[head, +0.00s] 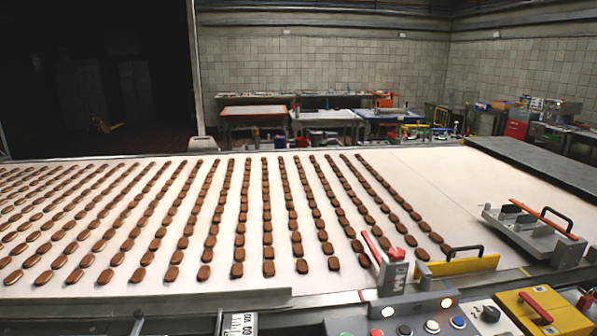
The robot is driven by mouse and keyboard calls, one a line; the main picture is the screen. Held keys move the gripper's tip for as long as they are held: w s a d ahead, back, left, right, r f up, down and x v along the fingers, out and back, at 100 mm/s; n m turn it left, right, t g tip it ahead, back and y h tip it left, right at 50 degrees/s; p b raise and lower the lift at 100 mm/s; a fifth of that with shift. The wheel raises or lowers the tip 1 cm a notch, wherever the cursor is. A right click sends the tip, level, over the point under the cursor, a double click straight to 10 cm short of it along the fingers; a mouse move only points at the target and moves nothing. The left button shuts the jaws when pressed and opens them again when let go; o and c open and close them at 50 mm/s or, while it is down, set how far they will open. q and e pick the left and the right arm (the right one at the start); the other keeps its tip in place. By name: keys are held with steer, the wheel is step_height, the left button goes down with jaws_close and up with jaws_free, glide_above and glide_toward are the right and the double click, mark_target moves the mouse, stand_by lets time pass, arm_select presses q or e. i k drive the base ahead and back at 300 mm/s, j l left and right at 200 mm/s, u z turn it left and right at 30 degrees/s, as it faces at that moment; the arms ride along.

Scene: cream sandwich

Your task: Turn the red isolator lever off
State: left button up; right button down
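A red lever (537,306) lies across the top of a yellow box (563,314) at the lower right of the head view, beside the control panel. It slants from upper left to lower right. I take this to be the isolator lever; its on and off marks cannot be read. Another red handle (372,247) stands tilted on a grey bracket at the conveyor's near edge. Neither of my grippers is in view, and nothing is seen touching either lever.
A control panel (345,325) with several coloured buttons and a black knob (490,314) runs along the front. Behind it, a white conveyor (440,190) carries rows of brown biscuits. A yellow plate with a black handle (465,263) and a grey fixture (530,236) stand nearby.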

mark_target(524, 296)
steer(key=z, duration=1.55)
